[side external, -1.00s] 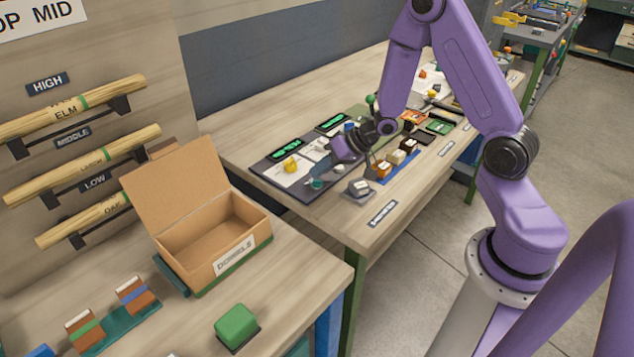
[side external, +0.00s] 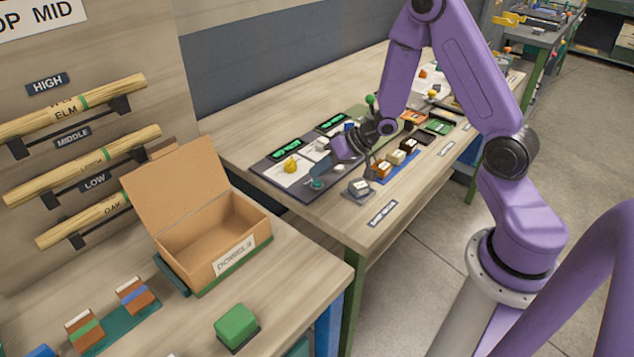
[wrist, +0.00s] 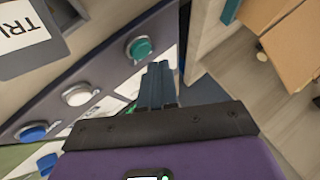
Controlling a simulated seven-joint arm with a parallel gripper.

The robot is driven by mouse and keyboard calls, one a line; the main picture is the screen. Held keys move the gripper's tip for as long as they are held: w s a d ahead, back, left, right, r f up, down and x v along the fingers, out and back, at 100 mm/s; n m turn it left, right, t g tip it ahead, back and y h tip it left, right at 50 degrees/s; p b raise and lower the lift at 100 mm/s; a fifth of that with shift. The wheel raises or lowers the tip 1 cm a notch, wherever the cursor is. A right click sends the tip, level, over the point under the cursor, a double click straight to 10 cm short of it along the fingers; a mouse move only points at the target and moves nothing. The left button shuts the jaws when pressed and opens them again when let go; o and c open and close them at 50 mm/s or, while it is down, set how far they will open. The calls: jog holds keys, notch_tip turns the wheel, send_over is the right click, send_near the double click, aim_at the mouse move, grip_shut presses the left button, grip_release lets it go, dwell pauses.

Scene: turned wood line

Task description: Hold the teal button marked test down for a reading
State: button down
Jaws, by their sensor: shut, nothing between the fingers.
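The teal button (wrist: 140,48) is a round cap in a grey ring on a dark panel in the wrist view. In the side view the teal button (side external: 317,184) sits near the panel's front edge. My gripper (wrist: 160,68) is shut with nothing between its fingers. Its fingertips are close beside the teal button in the wrist view, with a small gap in the picture. In the side view my gripper (side external: 316,172) hangs just behind and above the button. I cannot tell its exact height, and no marking on the button can be read.
A white button (wrist: 78,95) and a blue button (wrist: 33,132) are in line on the same panel. A grey block (side external: 358,188) stands right of the teal button. An open cardboard box (side external: 215,235) stands on the nearer bench.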

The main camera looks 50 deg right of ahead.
aim_at(321, 182)
jog(key=shift+f, duration=0.1)
jog(key=shift+f, duration=0.35)
jog(key=shift+f, duration=0.35)
dwell(1.8)
dwell(0.8)
jog(key=shift+r, duration=0.8)
jog(key=shift+r, duration=2.5)
